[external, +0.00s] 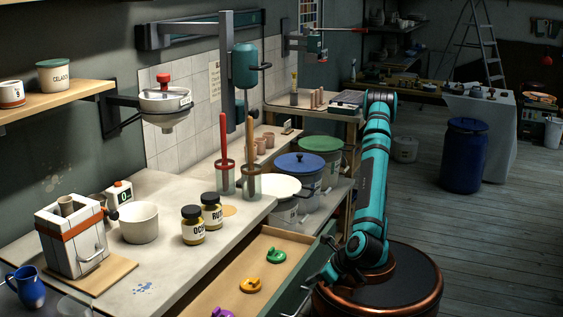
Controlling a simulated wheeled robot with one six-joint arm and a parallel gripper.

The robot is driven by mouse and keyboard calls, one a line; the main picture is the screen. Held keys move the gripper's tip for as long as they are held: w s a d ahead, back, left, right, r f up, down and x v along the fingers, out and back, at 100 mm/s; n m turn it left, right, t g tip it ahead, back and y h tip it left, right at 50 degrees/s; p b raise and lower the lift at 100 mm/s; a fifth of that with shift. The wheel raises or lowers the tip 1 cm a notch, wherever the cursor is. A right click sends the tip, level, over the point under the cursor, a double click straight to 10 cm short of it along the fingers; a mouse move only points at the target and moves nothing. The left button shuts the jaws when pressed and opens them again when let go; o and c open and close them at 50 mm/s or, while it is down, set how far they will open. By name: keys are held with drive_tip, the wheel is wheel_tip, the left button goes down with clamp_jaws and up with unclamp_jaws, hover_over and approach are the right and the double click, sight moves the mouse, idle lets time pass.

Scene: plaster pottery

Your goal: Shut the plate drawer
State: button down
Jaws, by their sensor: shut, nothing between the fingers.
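The plate drawer (222,281) is pulled out from under the white worktop. The dark green drawer front (318,252) faces my arm. My gripper (318,279) is low, close to the outer side of the drawer front. It is shut and holds nothing. I cannot tell whether it touches the front. The near end of the drawer is cut off by the picture's bottom edge.
On the worktop (180,205) stand two labelled jars (193,225), a white bowl (139,223) and a strapped plaster mould (72,238). Lidded buckets (299,170) stand behind the drawer. The floor (440,235) to the right is clear up to a blue barrel (464,156).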

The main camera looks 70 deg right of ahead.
sight(235, 261)
drive_tip(key=w, duration=0.8)
drive_tip(key=w+d, duration=0.1)
drive_tip(key=w, duration=1.5)
drive_tip(key=shift+w+d, duration=0.25)
drive_tip(key=shift+w, duration=0.15)
drive_tip(key=shift+w+r, duration=0.1)
drive_tip(key=shift+w, duration=0.1)
drive_tip(key=shift+s, duration=0.15)
